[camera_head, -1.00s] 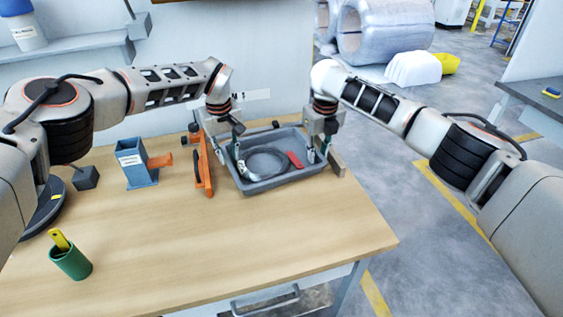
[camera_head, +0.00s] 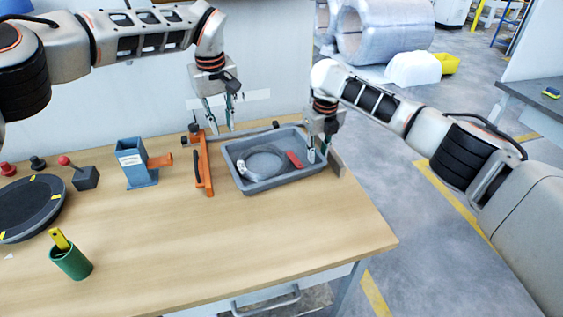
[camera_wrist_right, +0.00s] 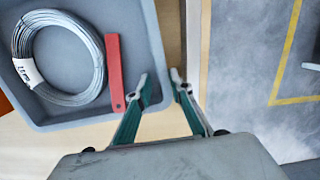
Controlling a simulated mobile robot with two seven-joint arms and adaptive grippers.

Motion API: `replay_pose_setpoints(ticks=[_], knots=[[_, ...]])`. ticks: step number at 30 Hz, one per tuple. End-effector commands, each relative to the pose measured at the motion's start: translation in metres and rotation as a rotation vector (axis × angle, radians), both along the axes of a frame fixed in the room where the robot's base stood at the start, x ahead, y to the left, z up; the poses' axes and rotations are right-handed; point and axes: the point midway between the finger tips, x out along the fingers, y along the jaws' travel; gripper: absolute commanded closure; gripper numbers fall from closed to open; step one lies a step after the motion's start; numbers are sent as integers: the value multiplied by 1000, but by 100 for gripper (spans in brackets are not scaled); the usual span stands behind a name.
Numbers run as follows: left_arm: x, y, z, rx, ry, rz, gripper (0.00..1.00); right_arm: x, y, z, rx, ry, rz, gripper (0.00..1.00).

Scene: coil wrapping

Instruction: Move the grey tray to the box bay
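The grey tray (camera_head: 253,188) sits on the wooden table, left of my right gripper. It holds a coil of grey wire (camera_head: 262,163) with a white label and a red flat piece (camera_head: 295,159). My right gripper (camera_head: 318,158) is at the tray's right wall. In the right wrist view, its fingers (camera_wrist_right: 160,82) straddle that wall, one inside and one outside, with a gap between them. My left gripper (camera_head: 221,127) is open and empty, raised behind the tray's left end. I cannot make out which spot is the box bay.
An orange-handled tool (camera_head: 203,170) stands just left of the tray. A blue stand (camera_head: 137,165), a dark round turntable (camera_head: 28,208) and a green cup (camera_head: 71,262) are further left. A narrow upright plate (camera_head: 337,162) stands right of the tray.

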Motion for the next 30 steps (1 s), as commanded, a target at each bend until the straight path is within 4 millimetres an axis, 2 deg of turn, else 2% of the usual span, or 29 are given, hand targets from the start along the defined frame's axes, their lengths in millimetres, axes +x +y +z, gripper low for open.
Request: replay_pose_setpoints(ticks=[5, 15, 18, 24, 30], knots=[[0, 0, 1, 0, 1, 0, 79, -2, 0, 19, 3, -2, 1, 79], [0, 0, 1, -1, 1, 1, 79, -12, 0, 87, 0, -4, 1, 79], [0, 0, 1, -1, 1, 1, 79, -14, 0, 101, 1, -3, 0, 79], [0, 0, 1, -1, 1, 1, 79, -17, 0, 117, 0, -2, 1, 79], [0, 0, 1, -1, 1, 1, 79, -17, 0, 118, 0, -1, 0, 79]])
